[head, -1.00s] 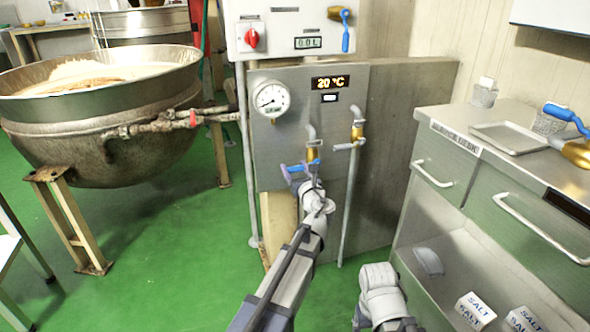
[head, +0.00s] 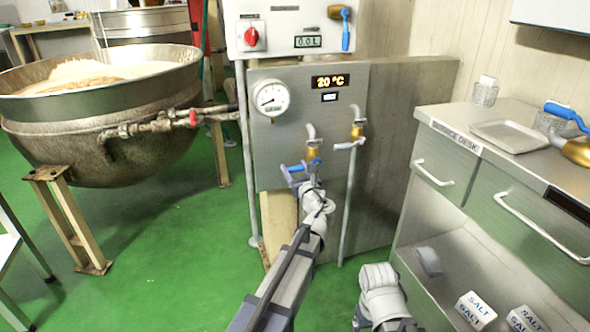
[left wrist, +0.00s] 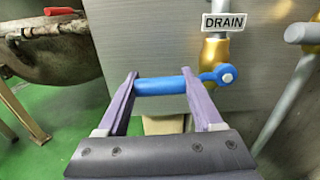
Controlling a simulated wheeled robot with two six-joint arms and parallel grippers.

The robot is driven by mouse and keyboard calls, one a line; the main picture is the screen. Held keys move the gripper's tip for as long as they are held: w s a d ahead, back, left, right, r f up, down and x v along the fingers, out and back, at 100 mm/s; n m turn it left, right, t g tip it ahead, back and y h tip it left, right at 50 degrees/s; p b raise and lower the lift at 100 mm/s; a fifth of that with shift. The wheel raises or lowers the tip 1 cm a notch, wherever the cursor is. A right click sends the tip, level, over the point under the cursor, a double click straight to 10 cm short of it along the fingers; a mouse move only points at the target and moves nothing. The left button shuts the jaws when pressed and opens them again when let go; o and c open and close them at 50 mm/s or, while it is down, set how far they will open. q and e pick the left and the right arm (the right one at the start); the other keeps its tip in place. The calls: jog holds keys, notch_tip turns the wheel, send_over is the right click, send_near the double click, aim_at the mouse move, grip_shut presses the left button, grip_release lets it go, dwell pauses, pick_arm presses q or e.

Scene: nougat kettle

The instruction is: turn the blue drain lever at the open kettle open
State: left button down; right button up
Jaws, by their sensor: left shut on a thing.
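The open kettle (head: 110,150) stands at the left with pale contents. Part of my right arm shows at the bottom, but its gripper is out of view.
A second brass tap (head: 357,131) is close to the right of the lever. The control box (head: 285,35) with a red knob is above. A service desk (head: 455,150) stands at the right. Green floor (head: 165,260) is clear between kettle and panel.

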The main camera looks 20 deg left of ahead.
pick_arm(q)
jog(key=w+d+f+n+b, duration=0.4)
jog(key=d+f+n+b, duration=0.2)
jog(key=n, duration=1.1)
jog(key=shift+w+d+f+n+b, duration=0.2)
jog(key=shift+f+n+b, duration=0.1)
jog(key=shift+f+b, duration=0.55)
jog(key=shift+c, duration=0.2)
grip_release()
jog(key=v, duration=0.8)
jog(key=shift+w, duration=0.2)
jog(key=x, duration=0.7)
jog(key=shift+w+a, duration=0.15)
jog(key=shift+a, duration=0.2)
